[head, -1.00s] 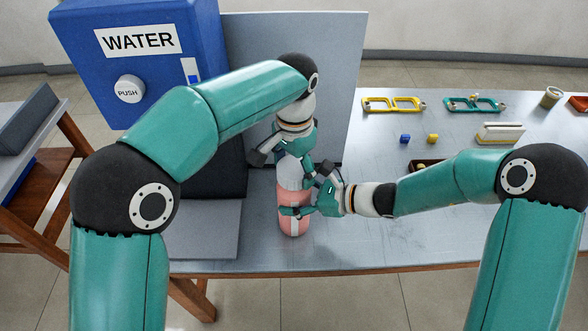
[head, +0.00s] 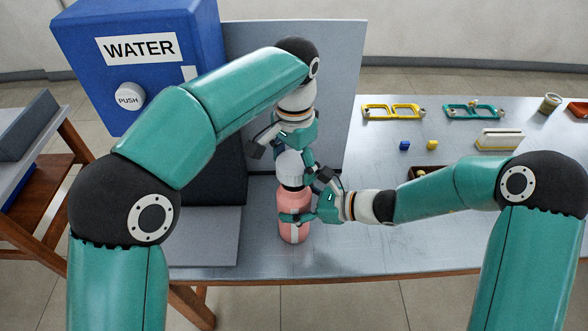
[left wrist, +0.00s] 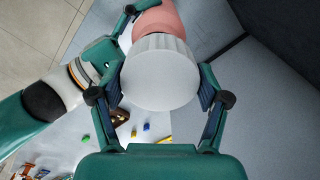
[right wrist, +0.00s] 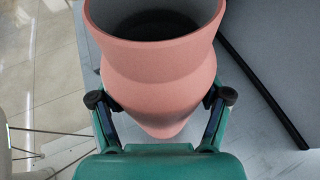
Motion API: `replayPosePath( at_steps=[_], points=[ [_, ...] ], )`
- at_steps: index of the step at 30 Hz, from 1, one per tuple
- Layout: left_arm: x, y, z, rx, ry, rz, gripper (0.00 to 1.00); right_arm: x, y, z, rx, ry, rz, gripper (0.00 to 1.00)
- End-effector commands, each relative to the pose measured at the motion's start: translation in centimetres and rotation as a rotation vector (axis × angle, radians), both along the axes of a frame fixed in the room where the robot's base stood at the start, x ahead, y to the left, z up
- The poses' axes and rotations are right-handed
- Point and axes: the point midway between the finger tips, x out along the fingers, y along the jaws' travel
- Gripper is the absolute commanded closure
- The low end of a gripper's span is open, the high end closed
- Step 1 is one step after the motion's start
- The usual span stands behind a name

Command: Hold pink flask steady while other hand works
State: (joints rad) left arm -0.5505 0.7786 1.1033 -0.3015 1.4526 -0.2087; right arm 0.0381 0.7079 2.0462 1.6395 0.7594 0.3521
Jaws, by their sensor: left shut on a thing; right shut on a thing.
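The pink flask (head: 293,226) stands upright on the table near its front edge. My right gripper (head: 305,204) is shut around its body from the right. In the right wrist view the flask (right wrist: 155,85) is between the fingers, its round mouth open and dark inside. My left gripper (head: 288,160) is shut on the white ribbed lid (head: 289,170), directly above the flask. A dark gap shows between lid and flask, so the lid is off the mouth. In the left wrist view the lid (left wrist: 160,78) sits between both fingers, with part of the flask (left wrist: 157,22) beyond it.
A blue water dispenser (head: 140,60) with a push button stands at the left, beside a grey upright panel (head: 335,60).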

Motion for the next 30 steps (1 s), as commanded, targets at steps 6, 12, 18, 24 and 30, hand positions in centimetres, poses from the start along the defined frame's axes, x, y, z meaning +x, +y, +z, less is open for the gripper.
replayPosePath(
  at_steps=[6, 12, 18, 24, 30],
  points=[
    [0.01, -0.02, 1.61, 0.000, 0.000, -0.001, 0.66, 0.03, 0.02, 0.09, 0.002, -0.002, 0.000, 1.00],
    [-0.01, -0.01, 1.61, 0.001, 0.001, -0.001, 0.66, 0.02, 0.01, 0.09, 0.002, -0.002, 0.000, 0.22],
    [-0.01, -0.01, 1.60, 0.001, 0.001, -0.001, 0.66, 0.03, 0.01, 0.07, 0.001, -0.001, 0.000, 0.00],
    [0.00, 0.00, 1.59, 0.001, 0.001, -0.001, 0.66, 0.01, 0.00, 0.03, 0.001, 0.000, 0.000, 0.00],
    [-0.01, 0.00, 1.59, 0.001, 0.001, -0.001, 0.66, -0.18, -0.61, 0.30, 0.001, -0.001, -0.001, 0.00]
  ],
)
